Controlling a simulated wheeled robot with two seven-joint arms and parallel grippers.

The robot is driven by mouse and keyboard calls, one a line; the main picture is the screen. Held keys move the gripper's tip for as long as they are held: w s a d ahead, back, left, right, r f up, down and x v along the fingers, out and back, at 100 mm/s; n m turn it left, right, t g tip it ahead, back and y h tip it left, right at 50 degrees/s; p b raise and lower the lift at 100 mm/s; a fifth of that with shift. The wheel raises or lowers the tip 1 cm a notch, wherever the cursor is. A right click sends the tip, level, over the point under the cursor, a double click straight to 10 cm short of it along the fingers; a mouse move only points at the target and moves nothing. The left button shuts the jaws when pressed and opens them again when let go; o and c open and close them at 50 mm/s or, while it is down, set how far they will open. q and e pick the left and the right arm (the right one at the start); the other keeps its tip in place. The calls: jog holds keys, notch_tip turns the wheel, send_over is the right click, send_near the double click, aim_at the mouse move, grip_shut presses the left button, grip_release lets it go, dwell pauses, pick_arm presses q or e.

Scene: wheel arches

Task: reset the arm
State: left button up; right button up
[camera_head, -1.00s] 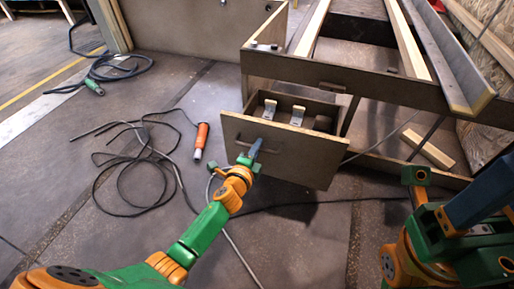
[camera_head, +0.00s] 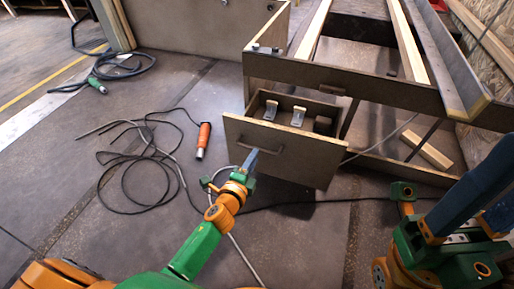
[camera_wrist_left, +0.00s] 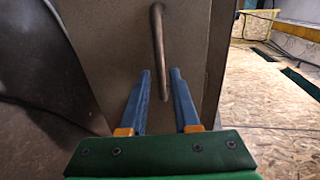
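My left gripper (camera_head: 252,156) is at the front of an open wooden drawer (camera_head: 240,132), by its bar handle (camera_head: 270,150). In the left wrist view its two blue fingers (camera_wrist_left: 161,72) are apart. The curved handle (camera_wrist_left: 158,40) shows between and beyond the tips, and I see no grip on it. Whether the tips reach around the bar I cannot tell. My right gripper (camera_head: 488,195) is at the right edge, close to the camera, pointing up. Its blue fingers stand apart at their bases; their tips are cut off or overlapped.
The drawer holds two light metal brackets (camera_head: 298,116) and stands out from a wooden bench frame (camera_head: 345,82). An orange-handled tool (camera_head: 203,138) and black cable (camera_head: 130,205) lie on the floor to the left. A wood block (camera_head: 428,150) lies under the bench.

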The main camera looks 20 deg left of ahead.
pick_arm(q)
jog(key=shift+v, duration=0.75)
